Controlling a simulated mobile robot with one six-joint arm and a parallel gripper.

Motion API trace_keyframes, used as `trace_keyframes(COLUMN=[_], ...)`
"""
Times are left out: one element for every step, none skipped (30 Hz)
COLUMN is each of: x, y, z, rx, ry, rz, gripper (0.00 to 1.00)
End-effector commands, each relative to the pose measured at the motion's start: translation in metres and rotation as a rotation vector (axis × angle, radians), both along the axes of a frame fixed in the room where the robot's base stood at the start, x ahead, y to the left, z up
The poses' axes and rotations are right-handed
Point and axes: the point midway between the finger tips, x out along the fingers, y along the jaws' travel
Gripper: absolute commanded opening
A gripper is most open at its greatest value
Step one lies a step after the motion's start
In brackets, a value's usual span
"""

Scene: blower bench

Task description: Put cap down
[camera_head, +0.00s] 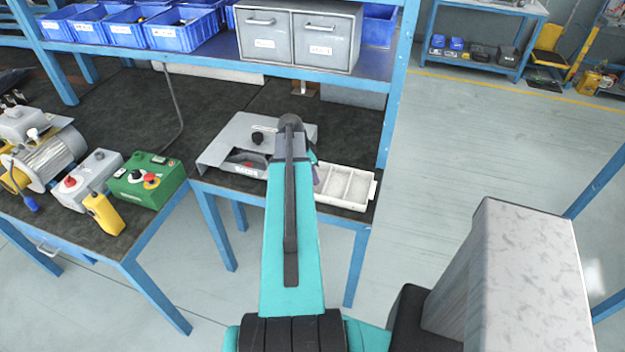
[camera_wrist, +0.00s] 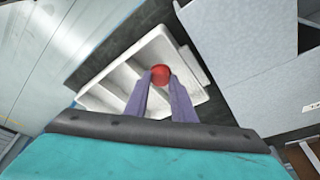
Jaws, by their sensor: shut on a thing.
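A small round red cap (camera_wrist: 160,74) is between the tips of my gripper (camera_wrist: 160,86) in the wrist view. The two purple fingers are shut on it. Behind the cap lies a white divided tray (camera_wrist: 121,70). The cap appears over the tray's interior, but I cannot tell its height or whether it touches the tray. In the head view, the white tray (camera_head: 372,191) sits at the front right of the dark bench top, and my arm hides the cap and most of the gripper.
A green control box (camera_head: 148,183) and a motor (camera_head: 50,160) are further left. A shelf with blue bins (camera_head: 182,30) and grey drawers (camera_head: 300,35) overhangs the bench. A blue post (camera_head: 397,95) rises at right.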

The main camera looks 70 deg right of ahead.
Motion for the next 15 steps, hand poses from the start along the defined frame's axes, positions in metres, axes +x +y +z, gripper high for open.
trace_keyframes(x=[0.0, 0.0, 0.0, 0.0, 0.0, -0.001, -0.001, -0.002, -0.002, -0.003, -0.003, -0.004, -0.004, -0.004, -0.004], y=[0.0, 0.0, 0.0, 0.0, 0.0, 0.0, 0.0, 0.0, -0.001, -0.001, -0.001, -0.001, -0.001, -0.001, -0.001], z=[0.0, 0.0, 0.0, -0.001, -0.002, -0.005, -0.007, -0.01, -0.015, -0.019, -0.022, -0.026, -0.029, -0.031, -0.034], rx=[0.0, 0.0, 0.0, 0.0, 0.0, 0.0, 0.0, 0.0, 0.001, 0.001, 0.001, 0.001, 0.001, 0.001, 0.001], ry=[0.0, 0.0, 0.0, 0.0, 0.0, 0.0, 0.0, 0.0, 0.001, 0.001, 0.001, 0.001, 0.001, 0.001, 0.001], rz=[0.0, 0.0, 0.0, 0.0, 0.0, -0.001, -0.001, -0.002, -0.003, -0.004, -0.004, -0.006, -0.006, -0.007, -0.007], gripper=[0.02, 0.02, 0.02, 0.02, 0.02, 0.02, 0.02, 0.02, 0.02, 0.02, 0.02, 0.02, 0.02, 0.02, 0.02])
